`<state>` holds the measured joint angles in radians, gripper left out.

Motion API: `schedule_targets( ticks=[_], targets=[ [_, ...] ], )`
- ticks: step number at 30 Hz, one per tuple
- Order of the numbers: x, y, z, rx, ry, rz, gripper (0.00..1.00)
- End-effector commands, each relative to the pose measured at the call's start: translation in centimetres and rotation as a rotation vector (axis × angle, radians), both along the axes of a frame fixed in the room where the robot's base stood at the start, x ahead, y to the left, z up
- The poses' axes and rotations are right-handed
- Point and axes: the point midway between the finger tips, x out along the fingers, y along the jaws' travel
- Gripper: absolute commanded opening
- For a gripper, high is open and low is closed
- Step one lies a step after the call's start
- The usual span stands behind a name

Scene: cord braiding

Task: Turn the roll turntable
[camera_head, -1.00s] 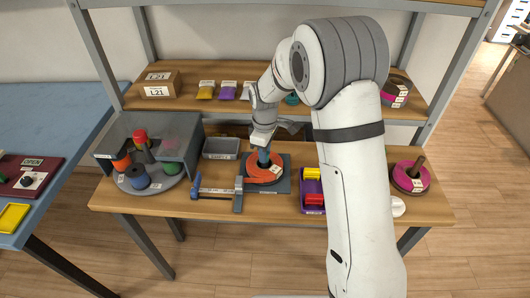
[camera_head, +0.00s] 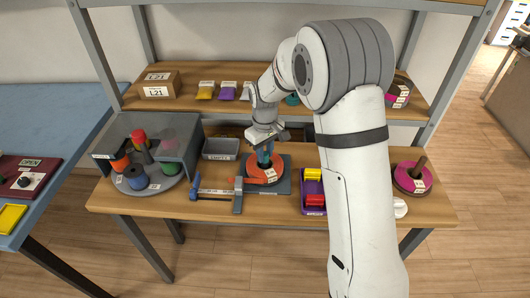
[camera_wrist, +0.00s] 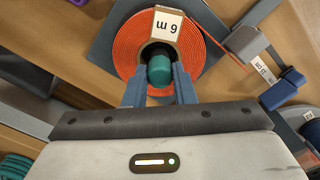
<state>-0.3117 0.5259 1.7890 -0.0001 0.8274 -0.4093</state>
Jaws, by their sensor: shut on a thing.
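An orange cord roll (camera_head: 252,178) lies flat on a dark grey square base (camera_head: 283,184) on the wooden bench. In the wrist view the orange roll (camera_wrist: 127,50) carries a white "6 m" label, and a teal rounded knob (camera_wrist: 160,70) stands at its centre. My gripper (camera_head: 264,158) points down over the roll's centre. In the wrist view its two blue fingers (camera_wrist: 160,82) are on either side of the teal knob, shut on it. A round grey turntable (camera_head: 152,189) with several spools stands at the bench's left, partly under a grey cover.
A grey bin (camera_head: 221,148) sits behind and left of the roll. A blue-handled clamp (camera_head: 213,194) lies to its left. A purple tray (camera_head: 309,187) with yellow and red pieces is to the right, near a magenta roll (camera_head: 406,180). A shelf runs behind.

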Motion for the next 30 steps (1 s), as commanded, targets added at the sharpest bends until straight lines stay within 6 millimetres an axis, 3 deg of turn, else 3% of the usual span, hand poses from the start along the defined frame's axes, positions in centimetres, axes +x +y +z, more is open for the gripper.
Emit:
schedule_targets(
  ticks=[30],
  targets=[
    [0.19, 0.02, 0.15, 0.004, -0.006, -0.509, 0.01]
  ],
)
